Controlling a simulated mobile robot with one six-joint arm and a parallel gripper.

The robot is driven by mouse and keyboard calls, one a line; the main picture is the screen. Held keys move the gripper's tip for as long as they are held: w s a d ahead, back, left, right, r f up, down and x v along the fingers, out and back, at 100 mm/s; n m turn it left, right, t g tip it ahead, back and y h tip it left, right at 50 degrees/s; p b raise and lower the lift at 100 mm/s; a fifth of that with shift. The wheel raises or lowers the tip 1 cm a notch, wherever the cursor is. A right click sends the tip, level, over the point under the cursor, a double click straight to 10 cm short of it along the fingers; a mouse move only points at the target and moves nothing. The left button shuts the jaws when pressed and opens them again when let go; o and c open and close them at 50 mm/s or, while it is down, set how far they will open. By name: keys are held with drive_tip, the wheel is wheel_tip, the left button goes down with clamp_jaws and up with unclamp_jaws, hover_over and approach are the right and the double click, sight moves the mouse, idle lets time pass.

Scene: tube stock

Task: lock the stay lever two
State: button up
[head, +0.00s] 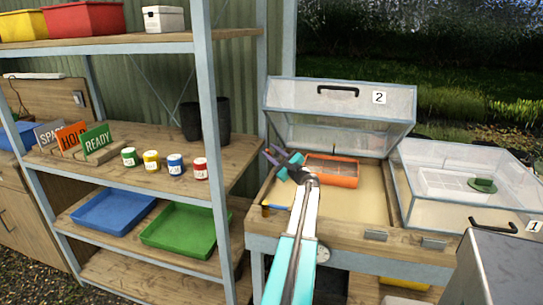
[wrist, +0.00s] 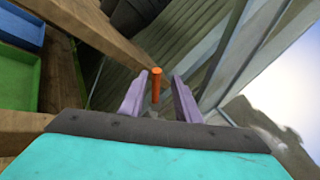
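The lid marked 2 (head: 340,100) of the left cold-frame box stands raised in the head view. My gripper (head: 268,154) is at the left side of this lid, above the box, with its fingers pointing left. In the wrist view its two purple fingers (wrist: 160,80) are apart, so it is open. A short orange peg (wrist: 156,85), perhaps the stay lever's handle, shows upright between the fingertips, with a visible gap on each side. I cannot make out this peg or the stay in the head view.
An orange tray (head: 332,182) stands inside the left box. The lid marked 1 (head: 465,180) is down on the right. A shelf post (head: 212,150) stands left of my gripper, with dark pots (head: 207,121) beside it.

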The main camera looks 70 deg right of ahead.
drive_tip(key=shift+s, duration=0.1)
drive_tip(key=shift+b+v, duration=0.5)
drive_tip(key=shift+v, duration=3.2)
drive_tip(key=shift+a+r, duration=0.1)
drive_tip(key=shift+a, duration=0.05)
